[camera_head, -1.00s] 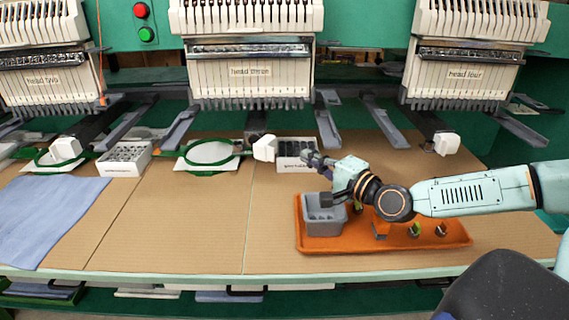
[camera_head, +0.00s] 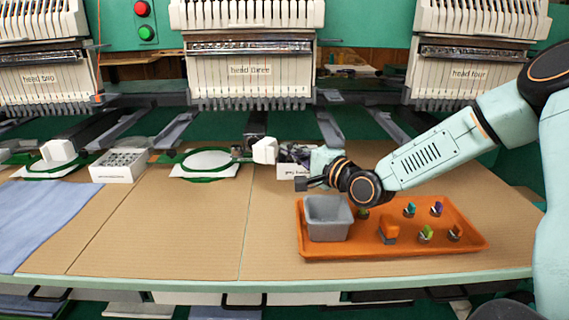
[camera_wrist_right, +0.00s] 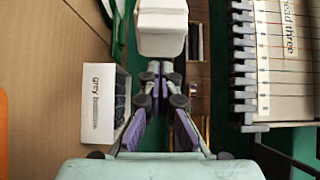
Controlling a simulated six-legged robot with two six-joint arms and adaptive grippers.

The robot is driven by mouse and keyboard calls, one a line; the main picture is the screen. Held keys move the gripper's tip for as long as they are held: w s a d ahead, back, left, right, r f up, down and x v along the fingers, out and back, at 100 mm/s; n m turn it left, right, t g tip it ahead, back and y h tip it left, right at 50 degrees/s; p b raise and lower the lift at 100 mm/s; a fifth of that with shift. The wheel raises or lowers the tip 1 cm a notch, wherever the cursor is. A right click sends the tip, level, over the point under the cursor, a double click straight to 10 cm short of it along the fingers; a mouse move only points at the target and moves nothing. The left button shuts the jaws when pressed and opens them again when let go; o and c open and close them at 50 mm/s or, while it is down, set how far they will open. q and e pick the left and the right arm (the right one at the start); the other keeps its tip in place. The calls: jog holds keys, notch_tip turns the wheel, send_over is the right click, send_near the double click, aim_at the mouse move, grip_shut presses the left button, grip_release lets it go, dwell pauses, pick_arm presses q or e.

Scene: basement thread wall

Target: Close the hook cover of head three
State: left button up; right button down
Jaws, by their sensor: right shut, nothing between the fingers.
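The head three label (camera_head: 250,69) is on the middle sewing head. A white block, seemingly its hook cover (camera_head: 265,150), sits at the front end of the dark arm below that head. It also shows at the top of the right wrist view (camera_wrist_right: 162,28). My right gripper (camera_head: 302,183) is shut and empty, just in front of the block and to its right. In the right wrist view its fingertips (camera_wrist_right: 161,70) meet just below the block's near edge; whether they touch it I cannot tell. My left gripper is out of view.
The grey bobbins box (camera_wrist_right: 104,105) stands close beside my right fingers. An orange tray (camera_head: 470,240) with a grey bin (camera_head: 328,218) and several small pieces lies below my arm. A green hoop (camera_head: 190,172) lies left of the block. The front-middle board is clear.

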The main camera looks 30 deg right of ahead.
aim_at(269, 151)
jog(key=s+a, duration=0.2)
jog(key=a, duration=0.1)
jog(key=shift+a+r, duration=0.1)
jog(key=shift+w, duration=0.1)
dwell(0.3)
